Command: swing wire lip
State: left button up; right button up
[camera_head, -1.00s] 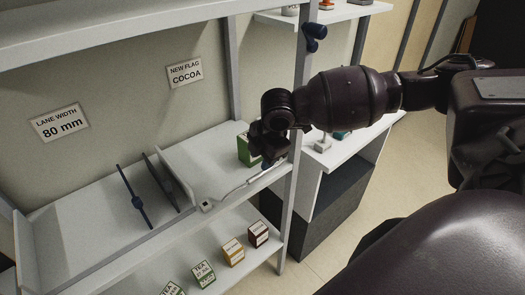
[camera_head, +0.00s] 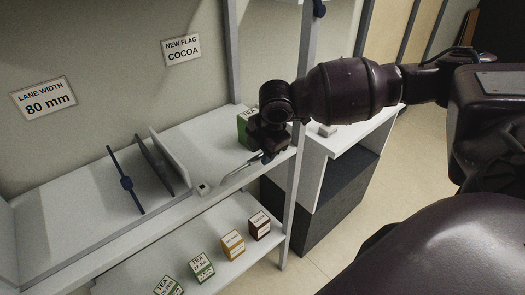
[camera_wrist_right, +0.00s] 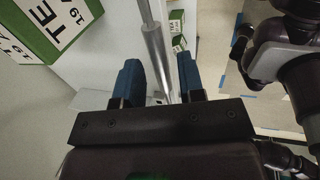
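The wire lip (camera_head: 236,178) is a thin pale rod at the front edge of the upper shelf (camera_head: 75,243), right of a small pale block. My right gripper (camera_head: 267,158) is at the lip's right part, low over the shelf front. In the right wrist view, a grey metal rod (camera_wrist_right: 156,50) runs between the two blue fingers of this gripper (camera_wrist_right: 160,76). The fingers stand apart with the rod between them, and narrow gaps show on both sides. The lip's right end is hidden behind the gripper in the head view. My left gripper is not in view.
A green tea box (camera_head: 243,127) stands behind the right gripper. A white divider (camera_head: 170,160), a dark divider (camera_head: 155,163) and a blue bar (camera_head: 126,182) are left of it. Several small boxes stand on the lower shelf (camera_head: 219,213). A post (camera_head: 297,190) stands right of the gripper.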

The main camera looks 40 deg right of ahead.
jog(key=shift+b+x, duration=0.45)
jog(key=shift+x, duration=0.45)
jog(key=shift+c, duration=0.3)
jog(key=shift+r, duration=0.15)
jog(key=shift+c, duration=1.3)
grip_shut()
jog(key=shift+w+r+p, duration=0.5)
jog(key=shift+w+p, duration=0.05)
jog(key=shift+w, duration=0.05)
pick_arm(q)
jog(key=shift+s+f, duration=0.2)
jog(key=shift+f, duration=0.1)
pick_arm(e)
jog(key=shift+w+f, duration=0.1)
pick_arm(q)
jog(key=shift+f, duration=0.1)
